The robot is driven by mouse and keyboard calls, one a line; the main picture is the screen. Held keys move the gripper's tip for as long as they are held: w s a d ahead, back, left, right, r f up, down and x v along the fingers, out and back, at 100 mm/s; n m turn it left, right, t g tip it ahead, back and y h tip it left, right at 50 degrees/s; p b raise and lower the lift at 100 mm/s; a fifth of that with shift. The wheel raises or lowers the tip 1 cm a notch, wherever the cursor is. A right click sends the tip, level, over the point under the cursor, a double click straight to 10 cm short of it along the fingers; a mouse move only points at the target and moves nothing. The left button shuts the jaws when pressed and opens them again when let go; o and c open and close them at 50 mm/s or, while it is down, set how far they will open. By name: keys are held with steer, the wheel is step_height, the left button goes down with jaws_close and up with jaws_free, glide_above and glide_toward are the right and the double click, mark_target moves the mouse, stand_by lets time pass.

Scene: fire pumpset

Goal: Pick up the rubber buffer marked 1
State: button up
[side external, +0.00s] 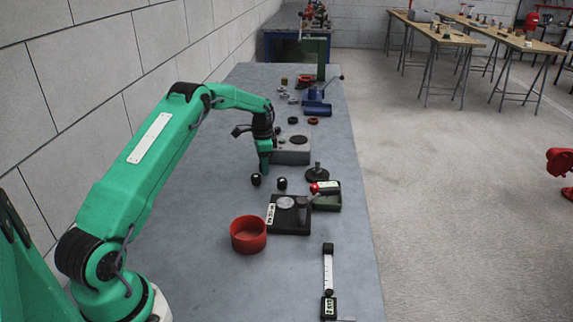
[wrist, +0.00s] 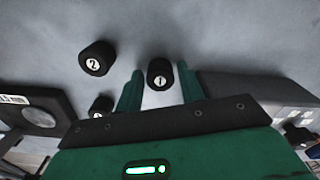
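In the wrist view the black rubber buffer marked 1 (wrist: 160,73) shows between the tips of my green gripper (wrist: 160,88), a little nearer the right finger. The fingers are open with a gap on both sides of it. A buffer marked 2 (wrist: 97,57) lies to the left, outside the fingers. A third buffer (wrist: 101,106) is partly hidden behind the gripper body; its mark is unclear. In the side view my gripper (side external: 264,166) points down just above a black buffer (side external: 256,179). Another black buffer (side external: 282,183) is to its right. I cannot read their marks there.
A grey block (side external: 291,151) stands close beside my gripper. Blue tools (side external: 316,108) are farther back. The bench's left side is mostly clear.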

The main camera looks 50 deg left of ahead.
stand_by(0.4)
steer(key=c, duration=0.7)
steer(key=shift+c, duration=0.2)
steer(key=shift+r, duration=0.1)
steer(key=shift+r, duration=0.45)
step_height(320, 180, up, 3)
steer(key=d+r, duration=0.7)
steer(key=d, duration=0.4)
steer(key=shift+s+d, duration=0.35)
steer(key=shift+s, duration=0.05)
